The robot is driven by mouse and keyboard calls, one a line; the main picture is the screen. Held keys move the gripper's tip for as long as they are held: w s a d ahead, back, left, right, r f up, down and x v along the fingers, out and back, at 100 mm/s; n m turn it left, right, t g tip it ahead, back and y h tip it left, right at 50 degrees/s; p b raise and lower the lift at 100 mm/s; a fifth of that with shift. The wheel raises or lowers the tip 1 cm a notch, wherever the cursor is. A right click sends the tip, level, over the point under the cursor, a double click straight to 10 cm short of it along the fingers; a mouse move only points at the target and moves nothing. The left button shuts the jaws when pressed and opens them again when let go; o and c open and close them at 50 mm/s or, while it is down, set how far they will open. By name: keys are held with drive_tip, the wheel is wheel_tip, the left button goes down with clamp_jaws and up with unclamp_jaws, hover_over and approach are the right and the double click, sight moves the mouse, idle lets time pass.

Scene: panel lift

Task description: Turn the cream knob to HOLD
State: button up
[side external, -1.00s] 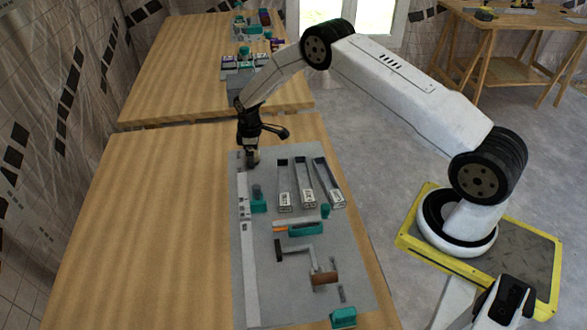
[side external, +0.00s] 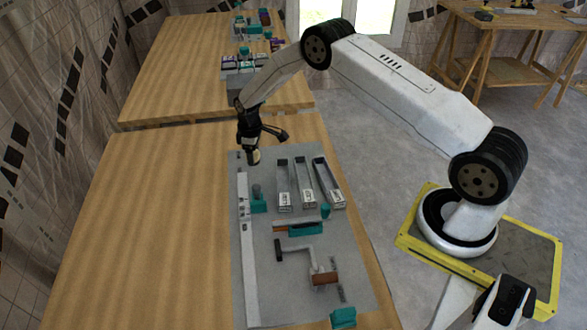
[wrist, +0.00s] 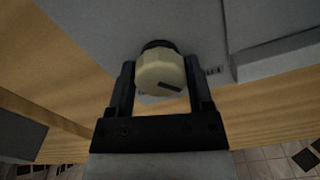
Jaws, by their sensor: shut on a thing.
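The cream knob (wrist: 160,76) sits between the two fingers of my gripper (wrist: 159,66) in the wrist view. It has a faceted round shape with a dark pointer bar, which lies slightly tilted toward the right side of its face. A dark collar shows behind it. My gripper is shut on the knob, one finger on each side. In the side view the knob (side external: 254,158) shows below my gripper at the far left corner of the grey panel (side external: 262,240). A small dark label is partly visible beside the knob in the wrist view; I cannot read HOLD.
Several open slots (side external: 303,182) lie to the right of the knob on the panel. A teal block (side external: 258,206) with a dark post, a teal-based slider (side external: 306,229) and a brown-handled crank (side external: 325,278) stand nearer. The wooden table (side external: 150,230) left of the panel is clear.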

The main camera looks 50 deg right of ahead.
drive_tip(key=m, duration=1.3)
drive_tip(key=shift+a, duration=0.1)
drive_tip(key=shift+m, duration=1.9)
drive_tip(key=shift+w, duration=0.1)
drive_tip(key=o, duration=1.3)
drive_tip(key=shift+c, duration=0.2)
drive_tip(key=shift+r, duration=0.15)
drive_tip(key=shift+r, duration=3.8)
